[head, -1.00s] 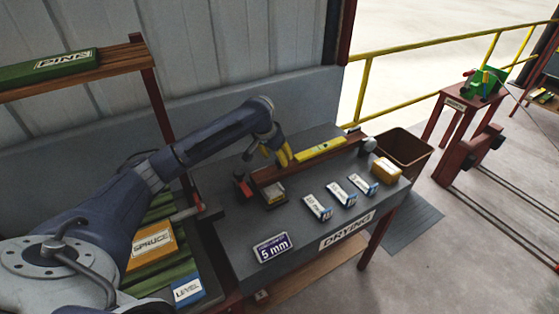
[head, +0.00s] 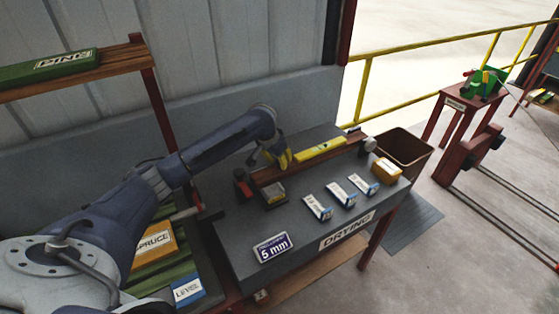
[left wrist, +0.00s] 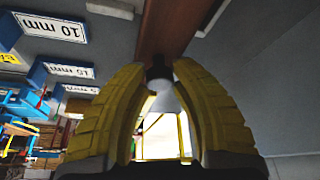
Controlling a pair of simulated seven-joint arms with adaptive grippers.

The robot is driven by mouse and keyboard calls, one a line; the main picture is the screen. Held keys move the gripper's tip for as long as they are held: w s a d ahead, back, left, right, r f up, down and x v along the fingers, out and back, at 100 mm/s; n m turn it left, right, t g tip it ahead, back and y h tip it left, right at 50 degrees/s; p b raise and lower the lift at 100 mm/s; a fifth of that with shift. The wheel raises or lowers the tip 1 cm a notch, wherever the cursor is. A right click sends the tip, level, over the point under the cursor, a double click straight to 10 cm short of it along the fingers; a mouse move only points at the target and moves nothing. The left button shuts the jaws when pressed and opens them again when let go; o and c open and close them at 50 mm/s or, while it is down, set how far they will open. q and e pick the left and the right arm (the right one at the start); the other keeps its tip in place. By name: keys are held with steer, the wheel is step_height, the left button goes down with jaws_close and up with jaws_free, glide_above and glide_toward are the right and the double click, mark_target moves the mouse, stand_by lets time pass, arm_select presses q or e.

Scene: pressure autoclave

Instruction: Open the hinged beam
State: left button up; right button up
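The hinged beam (head: 330,158) is a long reddish-brown bar lying along the dark drying table (head: 235,225) in the head view. A grey rounded knob (head: 367,145) is at its right end. My right gripper is not in view.
Several labelled blocks (head: 341,194) and a 5 mm sign (head: 272,247) stand along the table front. A cardboard box (head: 386,170) is at the right corner, beside a brown bin (head: 407,150). A wall (head: 300,98) rises behind the table.

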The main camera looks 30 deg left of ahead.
arm_select(q)
jaws_close()
steer(key=shift+r, duration=0.1)
steer(key=w+d+r+g+y, duration=0.2)
steer(key=w+d+r+g, duration=0.1)
steer(key=r, duration=0.8)
steer(key=w+d+r+g+y, duration=0.1)
steer(key=w+d+r+g, duration=0.1)
steer(key=w+r, duration=0.4)
steer(key=shift+d+r+g+y, duration=0.4)
steer(key=shift+r+g, duration=0.1)
steer(key=shift+r, duration=2.35)
